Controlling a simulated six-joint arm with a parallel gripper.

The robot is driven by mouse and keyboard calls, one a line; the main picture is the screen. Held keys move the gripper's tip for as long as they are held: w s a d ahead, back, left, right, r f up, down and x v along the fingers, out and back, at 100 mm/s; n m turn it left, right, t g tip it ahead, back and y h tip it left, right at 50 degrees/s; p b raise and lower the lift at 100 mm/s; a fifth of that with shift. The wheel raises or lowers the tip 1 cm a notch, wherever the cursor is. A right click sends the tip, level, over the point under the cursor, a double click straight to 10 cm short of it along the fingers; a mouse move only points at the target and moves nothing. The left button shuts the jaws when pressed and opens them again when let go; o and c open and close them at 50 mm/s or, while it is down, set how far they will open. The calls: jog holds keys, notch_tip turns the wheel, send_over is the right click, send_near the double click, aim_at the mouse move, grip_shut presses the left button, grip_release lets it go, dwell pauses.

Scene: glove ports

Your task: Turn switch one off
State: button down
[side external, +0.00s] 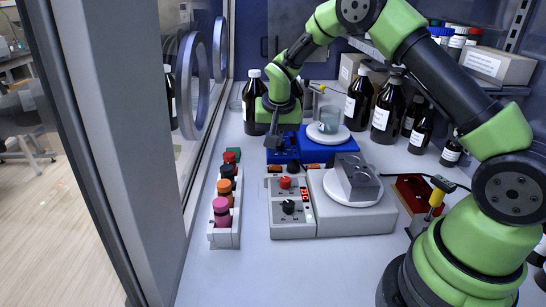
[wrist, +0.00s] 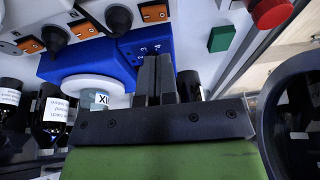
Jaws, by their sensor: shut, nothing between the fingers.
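The control strip in the wrist view carries orange rocker switches, at the top (wrist: 154,12), in the middle (wrist: 85,30) and at the left (wrist: 30,45). Black knobs (wrist: 116,18) sit between them. A blue unit (wrist: 75,62) with a small marked panel stands by the strip. My gripper (side external: 274,144) is shut and empty, pointing down over the left part of the blue unit. Its fingers (wrist: 155,65) lie together in the wrist view; contact is unclear.
A beaker (side external: 329,120) stands on the blue unit's white plate. In front is a grey unit (side external: 292,222) with red and black knobs and a block (side external: 358,180) on its plate. A vial rack (side external: 224,238) is left; brown bottles (side external: 386,110) stand behind. The front bench is clear.

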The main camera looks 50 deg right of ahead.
aim_at(277, 166)
jog(key=x, duration=0.4)
jog(key=a+x, duration=0.1)
jog(key=x, duration=0.1)
jog(key=shift+s+f, duration=0.2)
jog(key=shift+f, duration=0.1)
jog(key=shift+w+a+f, duration=0.2)
jog(key=shift+w+f, duration=0.05)
jog(key=shift+f, duration=0.35)
jog(key=shift+s+d, duration=0.65)
jog(key=shift+s, duration=0.05)
